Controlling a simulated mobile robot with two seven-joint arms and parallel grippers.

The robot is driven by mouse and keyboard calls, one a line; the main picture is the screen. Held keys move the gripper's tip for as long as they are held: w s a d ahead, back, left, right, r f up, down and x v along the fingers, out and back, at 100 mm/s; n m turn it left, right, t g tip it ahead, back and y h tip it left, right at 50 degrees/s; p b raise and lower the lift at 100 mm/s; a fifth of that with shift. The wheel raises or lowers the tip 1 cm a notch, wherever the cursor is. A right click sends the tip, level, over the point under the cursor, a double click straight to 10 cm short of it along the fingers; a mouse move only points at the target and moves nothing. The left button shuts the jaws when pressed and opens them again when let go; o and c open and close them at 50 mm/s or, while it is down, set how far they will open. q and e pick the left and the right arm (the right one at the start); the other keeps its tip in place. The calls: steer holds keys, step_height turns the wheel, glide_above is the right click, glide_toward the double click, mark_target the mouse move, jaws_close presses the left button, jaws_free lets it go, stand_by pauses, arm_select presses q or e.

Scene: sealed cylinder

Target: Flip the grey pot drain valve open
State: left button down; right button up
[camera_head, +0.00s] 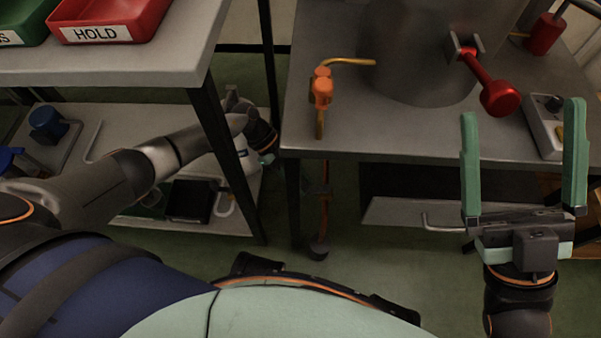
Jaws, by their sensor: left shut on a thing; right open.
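The grey pot (418,50) is a large cylinder on the grey table at the upper right. A brass pipe with an orange valve body (322,90) comes off its left side, its spout pointing down. A red lever with a round knob (499,98) sits in a grey bracket on the pot's right front. My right gripper (521,108) is open and empty, fingers pointing up the picture, right of and below the red knob. My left gripper (265,158) is low beside the left bench, left of the orange valve. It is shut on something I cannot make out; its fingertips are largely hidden.
A red HOLD tray (108,18) and a green tray (22,22) stand on the left bench. A grey box with a knob (545,125) and a red object (545,34) are on the right table. Table legs border the narrow gap between benches.

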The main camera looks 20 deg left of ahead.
stand_by(0.3)
arm_select(q)
steer(key=c, duration=0.9)
jaws_free()
steer(key=shift+o, duration=0.2)
